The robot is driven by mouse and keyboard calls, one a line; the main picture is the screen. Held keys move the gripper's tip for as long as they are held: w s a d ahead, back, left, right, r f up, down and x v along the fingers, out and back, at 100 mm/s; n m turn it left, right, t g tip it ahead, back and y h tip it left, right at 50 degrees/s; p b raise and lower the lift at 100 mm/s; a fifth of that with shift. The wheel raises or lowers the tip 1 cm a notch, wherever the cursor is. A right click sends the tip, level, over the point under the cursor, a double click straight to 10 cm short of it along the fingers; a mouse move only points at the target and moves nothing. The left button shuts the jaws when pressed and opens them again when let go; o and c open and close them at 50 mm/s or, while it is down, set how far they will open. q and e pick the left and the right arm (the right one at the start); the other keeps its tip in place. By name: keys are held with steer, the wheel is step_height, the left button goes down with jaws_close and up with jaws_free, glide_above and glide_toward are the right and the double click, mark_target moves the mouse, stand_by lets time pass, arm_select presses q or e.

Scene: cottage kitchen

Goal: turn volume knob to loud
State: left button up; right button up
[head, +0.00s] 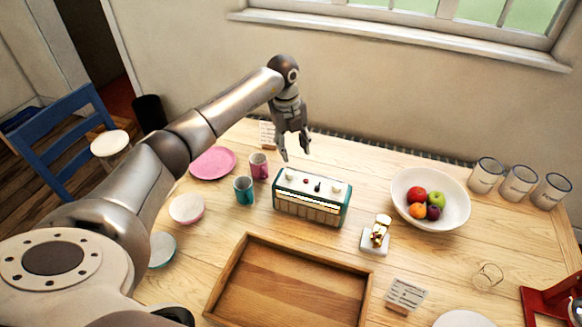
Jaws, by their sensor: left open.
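A teal radio (309,199) with a cream top and a slatted front stands on the wooden table. Its top carries a pale knob at the left, a small red one, a small dark upright one and another pale one at the right. I cannot tell which is the volume knob or where it points. My left gripper (296,154) hangs above and behind the radio's left part, fingers pointing down, open and empty. It appears apart from the radio. My right gripper is not in view.
Pink and teal mugs (244,190) stand left of the radio, near a pink plate (212,163) and bowls. A wooden tray (290,283) lies in front. A small gold-and-white item (376,236) and a fruit bowl (430,199) stand to the right.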

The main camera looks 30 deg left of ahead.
mark_target(289, 173)
arm_select(q)
steer(key=shift+g+y, duration=0.3)
steer(key=f+p, duration=0.1)
steer(key=f, duration=0.2)
steer(key=a+f, duration=0.1)
steer(key=f, duration=0.2)
steer(key=f+p, duration=0.1)
steer(key=f, duration=0.2)
steer(key=shift+a+p, duration=0.2)
steer(key=shift+p, duration=0.1)
steer(key=shift+f, duration=0.5)
jaws_close()
